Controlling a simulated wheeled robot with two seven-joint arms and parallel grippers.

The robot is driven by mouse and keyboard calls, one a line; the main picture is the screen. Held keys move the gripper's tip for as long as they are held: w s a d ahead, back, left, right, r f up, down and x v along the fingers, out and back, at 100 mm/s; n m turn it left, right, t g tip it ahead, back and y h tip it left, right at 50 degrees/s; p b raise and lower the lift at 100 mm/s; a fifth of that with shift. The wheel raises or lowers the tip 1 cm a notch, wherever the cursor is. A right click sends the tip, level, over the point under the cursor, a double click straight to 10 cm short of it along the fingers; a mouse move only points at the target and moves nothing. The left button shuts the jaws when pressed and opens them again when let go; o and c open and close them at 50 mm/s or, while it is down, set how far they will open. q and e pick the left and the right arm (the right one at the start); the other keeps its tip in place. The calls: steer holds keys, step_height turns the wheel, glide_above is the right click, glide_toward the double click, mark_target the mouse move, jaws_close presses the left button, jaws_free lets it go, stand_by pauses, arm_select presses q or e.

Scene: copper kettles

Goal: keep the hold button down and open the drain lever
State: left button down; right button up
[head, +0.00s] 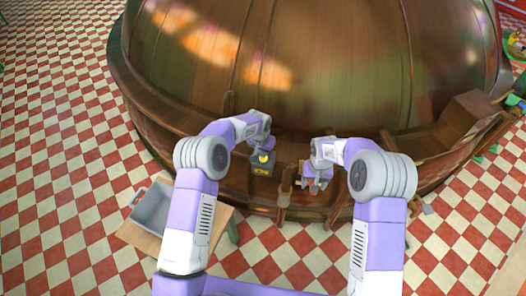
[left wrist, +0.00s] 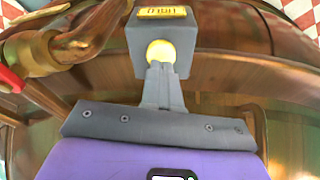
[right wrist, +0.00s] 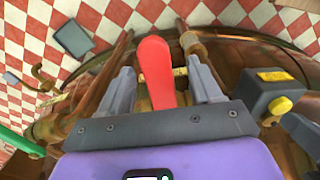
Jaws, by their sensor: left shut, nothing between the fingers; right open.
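The hold button is a yellow knob (left wrist: 160,50) on a dark grey box (head: 262,163) with a yellow label. My left gripper (left wrist: 161,68) is shut and empty, its fingertips against the button, covering its lower part; how far the button is pressed I cannot tell. The drain lever has a red handle (right wrist: 155,75), small in the head view (head: 314,186). My right gripper (right wrist: 160,66) is open, with one finger on each side of the red handle and visible gaps. The lever's lower end is hidden behind the gripper body.
A large copper kettle (head: 300,60) fills the back, with a wooden ledge (head: 237,185) around its base. A grey bin (head: 152,207) stands on a small wooden table at left. Copper pipework (left wrist: 62,48) lies close to the button box. The checkered floor in front is open.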

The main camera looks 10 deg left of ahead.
stand_by(0.4)
arm_select(q)
steer(key=shift+f, duration=0.75)
arm_select(e)
steer(key=shift+c, duration=0.2)
steer(key=c, duration=1.1)
steer(key=shift+w+d+n, duration=0.2)
steer(key=shift+d+n, duration=0.9)
steer(key=shift+n, duration=0.1)
steer(key=shift+w+d+n, duration=0.2)
steer(key=shift+d+n, duration=0.3)
steer(key=shift+n, duration=0.1)
steer(key=shift+w+d+n, duration=0.2)
steer(key=shift+d+n, duration=0.3)
steer(key=shift+n, duration=0.1)
steer(key=shift+d, duration=0.1)
